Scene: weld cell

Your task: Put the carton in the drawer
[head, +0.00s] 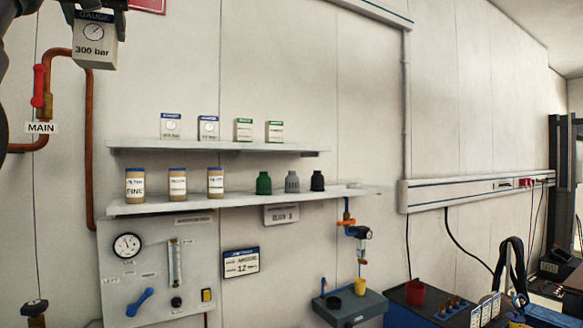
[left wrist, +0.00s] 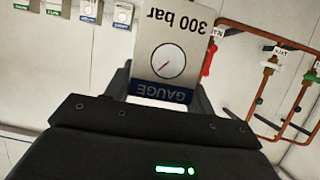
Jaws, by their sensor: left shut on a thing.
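The carton (head: 95,45) is a small box with a dial picture, a blue "GAUGE" band and "300 bar" print. It shows at the upper left of the head view. My left gripper (head: 98,8) is shut on its top end and holds it in the air in front of the wall. In the left wrist view the carton (left wrist: 172,48) appears upside down between the fingers of the left gripper (left wrist: 165,88). No drawer can be made out in either view. My right gripper is not in view.
An upper shelf (head: 220,148) bears several small cartons; a lower shelf (head: 240,200) bears jars and bottles. A copper pipe (head: 89,150) with a red-handled valve (head: 39,88) runs down the left wall. A bench (head: 410,312) with tools stands at the lower right.

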